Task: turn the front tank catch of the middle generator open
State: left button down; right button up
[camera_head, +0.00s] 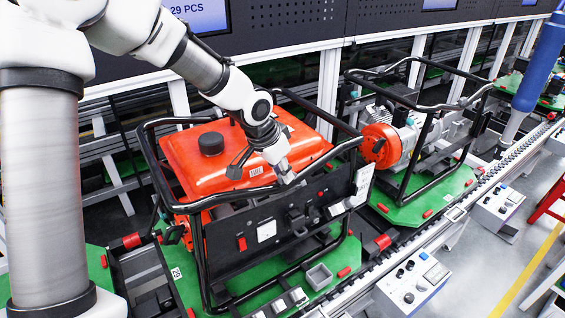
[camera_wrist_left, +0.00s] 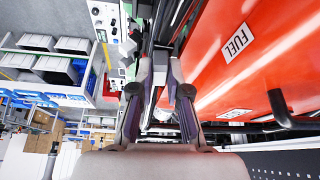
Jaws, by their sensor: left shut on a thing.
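The middle generator (camera_head: 222,158) has a red fuel tank with a black cap and a FUEL label, inside a black tube frame on a green pallet. My left gripper (camera_head: 286,177) reaches down to the tank's front edge, beside the frame's top bar. In the left wrist view, its fingertips (camera_wrist_left: 162,72) are close together beside the red tank (camera_wrist_left: 235,50). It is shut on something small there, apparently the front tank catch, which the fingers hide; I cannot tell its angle. A black lever (camera_head: 239,160) stands near the tank's left front. My right gripper is not in view.
The black tube frame (camera_head: 330,152) surrounds the tank close to my gripper. Another generator (camera_head: 400,135) stands behind right on its own green pallet. Control boxes (camera_head: 413,283) line the conveyor's front. A blue and white post-like part (camera_head: 535,65) hangs at the right.

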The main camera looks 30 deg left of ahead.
aim_at(273, 184)
pick_arm(q)
jog(key=shift+m+h+p, duration=0.3)
jog(key=shift+m+p, duration=0.05)
jog(key=shift+m, duration=0.45)
jog(key=shift+f, duration=0.1)
jog(key=c, duration=1.2)
grip_release()
jog(key=shift+o, duration=0.3)
jog(key=shift+w, duration=0.15)
jog(key=v, duration=0.7)
jog(key=shift+r, duration=0.3)
jog(key=shift+w+f, duration=0.1)
